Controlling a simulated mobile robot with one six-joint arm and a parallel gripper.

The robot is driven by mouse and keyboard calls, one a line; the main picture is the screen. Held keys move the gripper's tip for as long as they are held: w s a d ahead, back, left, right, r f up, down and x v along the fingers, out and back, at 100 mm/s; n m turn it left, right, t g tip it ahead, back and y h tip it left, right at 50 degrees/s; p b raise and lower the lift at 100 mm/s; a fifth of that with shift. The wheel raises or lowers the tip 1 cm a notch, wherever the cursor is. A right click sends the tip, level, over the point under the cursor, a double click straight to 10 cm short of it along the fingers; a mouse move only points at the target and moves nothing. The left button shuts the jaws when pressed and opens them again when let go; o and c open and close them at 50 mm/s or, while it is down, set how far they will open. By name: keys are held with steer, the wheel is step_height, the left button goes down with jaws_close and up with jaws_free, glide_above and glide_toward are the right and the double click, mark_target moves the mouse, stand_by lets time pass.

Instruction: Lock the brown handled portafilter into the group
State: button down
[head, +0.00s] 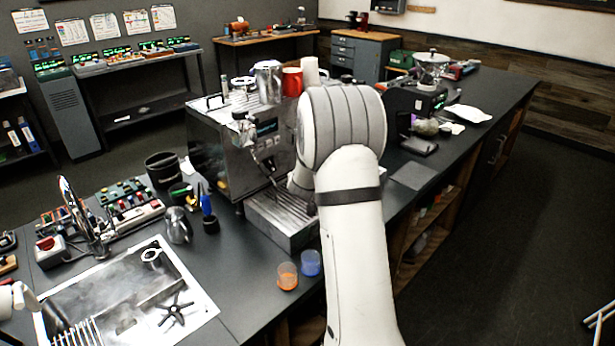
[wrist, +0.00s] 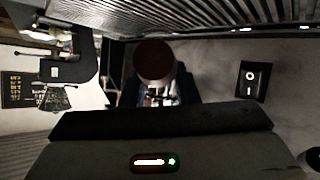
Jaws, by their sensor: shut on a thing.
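The brown handled portafilter shows in the wrist view as a round dark brown handle end (wrist: 153,58) with bright metal just below it. My gripper (wrist: 154,92) is shut on this handle, with a dark finger on each side. In the head view the espresso machine (head: 222,150) stands on the counter, and my arm covers its right front. The gripper, the portafilter and the group are hidden there behind my arm. Whether the portafilter sits in the group cannot be told. The machine's drip tray (head: 268,218) shows below my wrist.
An orange cup (head: 287,276) and a blue cup (head: 310,263) stand in front of the drip tray. A steel pitcher (head: 178,226) stands to its left, near the sink (head: 190,322). A red mug (head: 292,82) is on top of the machine. A rocker switch (wrist: 250,81) shows in the wrist view.

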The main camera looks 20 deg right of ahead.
steer(key=shift+r+p, duration=1.05)
steer(key=shift+r, duration=0.15)
stand_by(2.0)
steer(key=shift+d+f+b, duration=0.15)
steer(key=shift+d+b, duration=0.1)
steer(key=shift+b, duration=0.95)
steer(key=b, duration=0.2)
steer(key=n+y+b, duration=0.1)
steer(key=b, duration=0.2)
steer(key=shift+s+d+t, duration=0.2)
steer(key=shift+d+t, duration=0.2)
steer(key=b, duration=0.3)
steer(key=shift+w+n+y, duration=0.15)
steer(key=shift+n+y, duration=0.15)
steer(key=b, duration=0.5)
steer(key=shift+d+b, duration=0.3)
steer(key=shift+s+d+b, duration=0.2)
steer(key=shift+b, duration=0.3)
